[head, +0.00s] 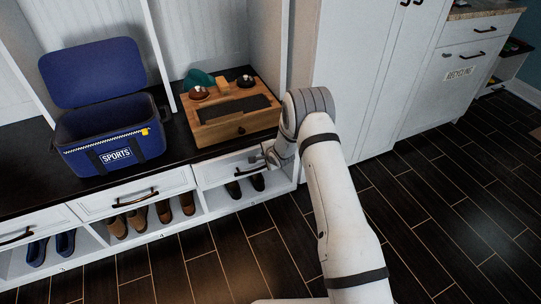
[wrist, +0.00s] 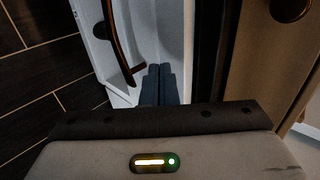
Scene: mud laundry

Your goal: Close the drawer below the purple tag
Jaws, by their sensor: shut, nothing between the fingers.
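No purple tag can be made out in either view. In the head view my gripper (head: 262,157) is at the white drawer (head: 218,172) at the right end of the bench, below the wooden box. My arm and gripper hide that drawer's right part. In the wrist view my dark gripper fingers (wrist: 158,76) are together and empty, over a white surface beside a curved dark handle (wrist: 120,45). I cannot tell how far this drawer stands out, or whether the fingers touch it. A second white drawer (head: 105,204) with a dark handle is to its left.
A blue SPORTS cooler (head: 83,153) with its lid up and a wooden box (head: 215,130) stand on the dark bench top (head: 25,195). Brown shoes (head: 138,218) and other pairs sit in cubbies below. A tall white cabinet (head: 365,65) stands right. The dark floor (head: 215,265) in front is clear.

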